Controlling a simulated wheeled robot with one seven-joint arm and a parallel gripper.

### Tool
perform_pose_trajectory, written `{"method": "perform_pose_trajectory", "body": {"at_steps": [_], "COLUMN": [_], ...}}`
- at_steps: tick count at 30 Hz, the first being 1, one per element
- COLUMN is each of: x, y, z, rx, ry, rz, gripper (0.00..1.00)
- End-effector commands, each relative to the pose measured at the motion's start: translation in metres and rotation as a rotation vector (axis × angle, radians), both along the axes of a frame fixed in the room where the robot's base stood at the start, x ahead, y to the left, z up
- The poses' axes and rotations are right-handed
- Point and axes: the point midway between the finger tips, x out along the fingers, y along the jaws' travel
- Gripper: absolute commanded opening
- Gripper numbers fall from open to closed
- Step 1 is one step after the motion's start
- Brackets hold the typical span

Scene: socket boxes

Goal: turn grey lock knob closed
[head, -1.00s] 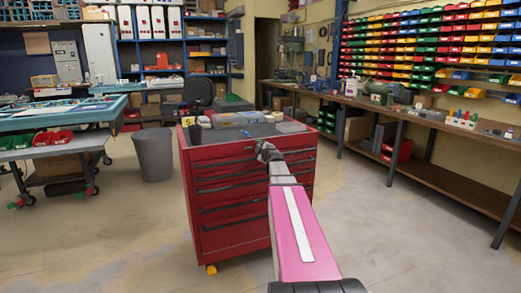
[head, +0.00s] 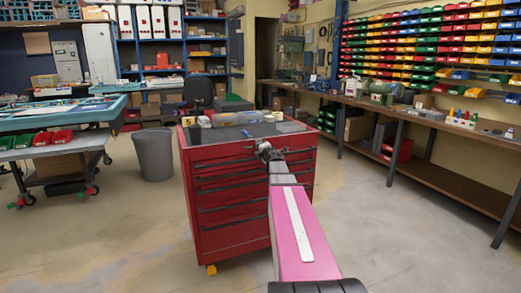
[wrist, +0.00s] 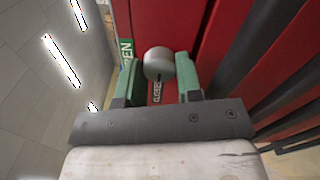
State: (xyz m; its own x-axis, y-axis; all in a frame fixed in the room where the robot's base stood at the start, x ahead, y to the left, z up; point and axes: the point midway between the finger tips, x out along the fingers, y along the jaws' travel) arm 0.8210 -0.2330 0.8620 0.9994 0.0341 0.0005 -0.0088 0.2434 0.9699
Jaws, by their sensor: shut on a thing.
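The grey lock knob (wrist: 158,63) is a round light-grey cap on a red drawer front, seen in the wrist view. A dark mark shows on its lower edge, on the side of the red label reading CLOSED (wrist: 156,92). A green label ending in "EN" (wrist: 126,50) lies to its left. My gripper (wrist: 160,78) has its green fingers on either side of the knob and is shut on it. In the head view my gripper (head: 265,151) is at the upper front of the red tool cabinet (head: 228,190), and the knob is hidden or too small to make out.
Bottles and boxes (head: 236,118) stand on the cabinet top. A grey bin (head: 154,155) is left of the cabinet. A long workbench (head: 440,165) runs along the right wall. The floor around the cabinet is clear.

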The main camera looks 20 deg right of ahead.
Motion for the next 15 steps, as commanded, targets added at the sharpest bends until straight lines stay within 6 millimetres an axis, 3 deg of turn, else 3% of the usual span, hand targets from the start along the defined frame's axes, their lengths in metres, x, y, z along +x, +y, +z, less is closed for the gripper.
{"method": "perform_pose_trajectory", "body": {"at_steps": [15], "x": [-0.0008], "y": [0.0004], "z": [-0.0010], "rx": [-0.034], "ry": [0.001], "rz": [0.000], "gripper": [0.09]}}
